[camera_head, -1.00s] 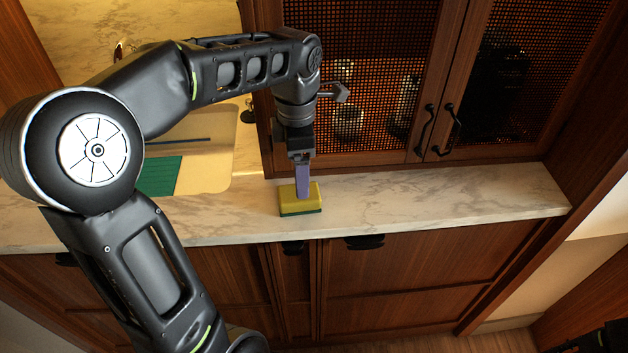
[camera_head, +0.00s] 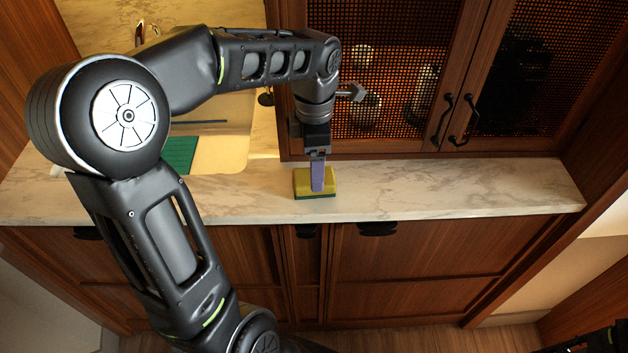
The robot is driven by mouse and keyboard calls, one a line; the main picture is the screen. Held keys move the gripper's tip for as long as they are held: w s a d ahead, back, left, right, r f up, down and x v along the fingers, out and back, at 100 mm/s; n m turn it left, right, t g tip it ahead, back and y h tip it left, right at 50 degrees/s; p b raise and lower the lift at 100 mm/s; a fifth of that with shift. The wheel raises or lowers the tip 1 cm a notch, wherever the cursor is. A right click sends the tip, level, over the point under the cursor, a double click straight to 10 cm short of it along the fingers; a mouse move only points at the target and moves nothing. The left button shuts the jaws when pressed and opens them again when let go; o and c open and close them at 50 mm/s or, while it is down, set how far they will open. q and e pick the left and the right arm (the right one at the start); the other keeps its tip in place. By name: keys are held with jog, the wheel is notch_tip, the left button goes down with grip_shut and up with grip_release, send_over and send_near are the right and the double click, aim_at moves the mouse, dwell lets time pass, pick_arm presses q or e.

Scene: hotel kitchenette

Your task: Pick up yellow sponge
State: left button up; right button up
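The yellow sponge (camera_head: 301,184) has a green underside and lies flat on the marble counter, near its front edge. My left gripper (camera_head: 318,188) points straight down at it from above. One purple finger shows in front of the sponge's yellow face and reaches nearly to its green layer. The other finger is hidden, so I cannot tell the gap between them or whether they press on the sponge. The sponge rests on the counter. My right gripper does not show; only a dark piece, perhaps of my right arm, is at the lower right corner.
The marble counter (camera_head: 450,189) is clear to the right of the sponge. Mesh cabinet doors (camera_head: 400,75) with black handles rise close behind it. A green item (camera_head: 180,155) lies at the sink area on the left, partly behind my arm. Wooden drawers are below.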

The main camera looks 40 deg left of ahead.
pick_arm(q)
notch_tip(320, 180, down, 5)
jog(key=shift+r+p, duration=0.1)
jog(key=shift+p, duration=0.5)
jog(key=c, duration=1.4)
jog(key=shift+a+r, duration=0.1)
jog(key=shift+c, duration=0.2)
notch_tip(320, 180, up, 10)
jog(key=shift+f+b, duration=0.1)
jog(key=shift+b, duration=0.6)
